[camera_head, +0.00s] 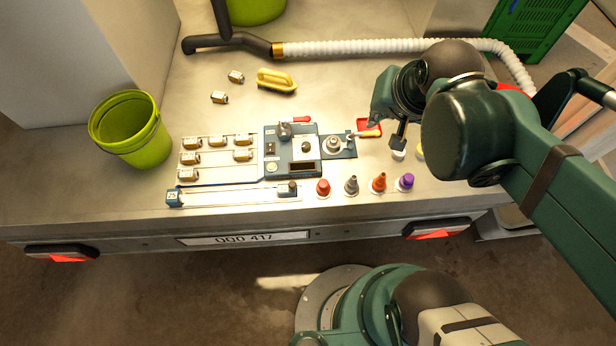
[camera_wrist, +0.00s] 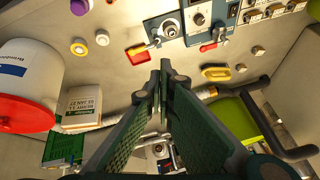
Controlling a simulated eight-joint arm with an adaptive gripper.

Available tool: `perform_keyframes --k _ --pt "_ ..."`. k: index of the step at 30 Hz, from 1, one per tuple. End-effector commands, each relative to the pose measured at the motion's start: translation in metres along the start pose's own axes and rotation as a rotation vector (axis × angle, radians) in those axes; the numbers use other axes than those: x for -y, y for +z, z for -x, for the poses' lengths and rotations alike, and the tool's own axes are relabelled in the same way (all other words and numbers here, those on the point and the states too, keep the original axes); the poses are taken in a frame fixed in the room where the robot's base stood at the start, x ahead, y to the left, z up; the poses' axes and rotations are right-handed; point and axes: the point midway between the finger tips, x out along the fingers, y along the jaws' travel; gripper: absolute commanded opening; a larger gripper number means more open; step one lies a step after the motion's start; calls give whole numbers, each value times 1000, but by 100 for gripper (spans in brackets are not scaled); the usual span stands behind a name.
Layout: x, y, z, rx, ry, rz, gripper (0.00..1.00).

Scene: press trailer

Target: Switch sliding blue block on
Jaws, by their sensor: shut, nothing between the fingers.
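In the head view a small blue block (camera_head: 173,197) with a pale label sits at the left end of a long pale rail (camera_head: 232,194) along the front of the table. A dark block with a knob (camera_head: 287,189) sits at the right end of that rail. I cannot tell for certain which of the two slides. My gripper (camera_head: 398,143) is above the table, right of the control panel and far from the blue block. Its fingers also show in the wrist view (camera_wrist: 162,88), shut and empty. The blue block is not visible in the wrist view.
The control panel (camera_head: 292,168) has several switches and knobs. A red tray (camera_head: 368,127) lies near my gripper. A green bucket (camera_head: 131,130) stands at the left.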

Motion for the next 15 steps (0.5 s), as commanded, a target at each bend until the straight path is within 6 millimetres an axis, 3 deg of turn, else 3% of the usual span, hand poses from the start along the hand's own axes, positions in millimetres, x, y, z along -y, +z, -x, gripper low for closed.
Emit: perform_keyframes --k 15 --pt "22 22 -35 158 16 -349 0"
